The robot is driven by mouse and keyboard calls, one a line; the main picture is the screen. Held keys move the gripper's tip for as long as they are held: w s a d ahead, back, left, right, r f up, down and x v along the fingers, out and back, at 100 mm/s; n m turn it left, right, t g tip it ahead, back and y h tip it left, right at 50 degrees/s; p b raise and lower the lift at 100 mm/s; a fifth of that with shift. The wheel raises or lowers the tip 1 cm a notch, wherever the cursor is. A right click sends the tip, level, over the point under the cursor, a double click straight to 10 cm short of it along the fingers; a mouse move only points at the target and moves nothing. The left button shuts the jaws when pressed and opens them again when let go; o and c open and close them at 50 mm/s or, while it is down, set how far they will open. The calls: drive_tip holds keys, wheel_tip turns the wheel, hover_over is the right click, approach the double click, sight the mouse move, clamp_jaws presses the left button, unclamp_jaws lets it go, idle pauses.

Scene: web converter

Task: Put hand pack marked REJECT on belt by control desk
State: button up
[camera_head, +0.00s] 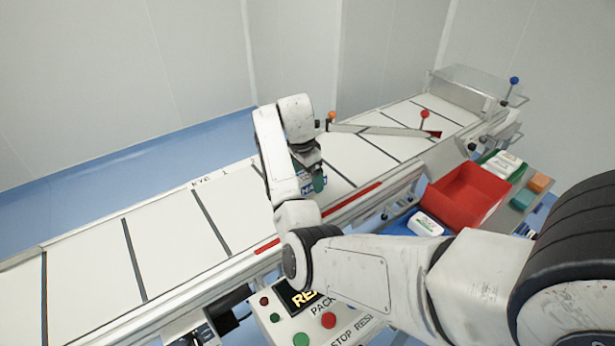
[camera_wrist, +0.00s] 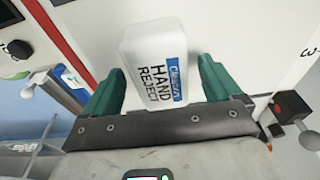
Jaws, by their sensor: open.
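The white pack (camera_wrist: 150,45) with a blue label reading HAND REJECT lies between the green fingers of my gripper (camera_wrist: 160,66) in the wrist view. The fingers are open, with a narrow gap at the pack's right side. In the head view my gripper (camera_head: 314,176) is over the white belt (camera_head: 250,205), beside the control desk (camera_head: 265,318). The pack (camera_head: 308,188) is mostly hidden there by my gripper, with part of its blue label showing. It appears to rest on the belt.
A red-striped rail (camera_head: 350,200) edges the belt. The belt's left part is clear.

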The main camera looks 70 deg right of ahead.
wheel_tip(320, 180, up, 12)
drive_tip(key=w+a+p, duration=0.1)
drive_tip(key=shift+a+f+p, duration=0.2)
drive_tip(key=shift+f+p, duration=0.05)
drive_tip(key=shift+p, duration=0.05)
drive_tip(key=shift+f, duration=0.1)
idle(0.3)
